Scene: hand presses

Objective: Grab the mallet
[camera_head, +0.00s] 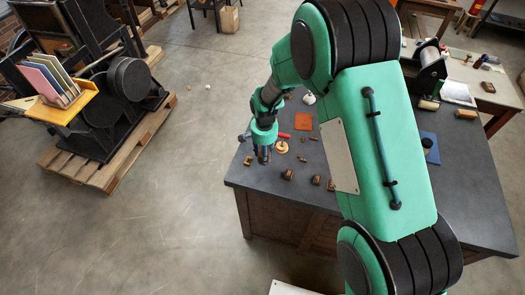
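My gripper (264,157) points down over the left end of the dark table (470,185). It is small and dark here, and I cannot make out the gap between its fingers. A grey piece (243,136) shows just left of my gripper's wrist, and a short red piece (284,135) shows just right of it. They may be the head and handle of the mallet, with the middle hidden behind my wrist, but I cannot tell for sure. A round tan wooden piece (282,148) sits right of my gripper.
Several small brown blocks (287,174) lie along the table's front edge. An orange-brown sheet (303,121) and a white rounded item (309,99) lie farther back. My arm hides much of the table's middle. A black press (105,85) stands on a pallet at left, across open floor.

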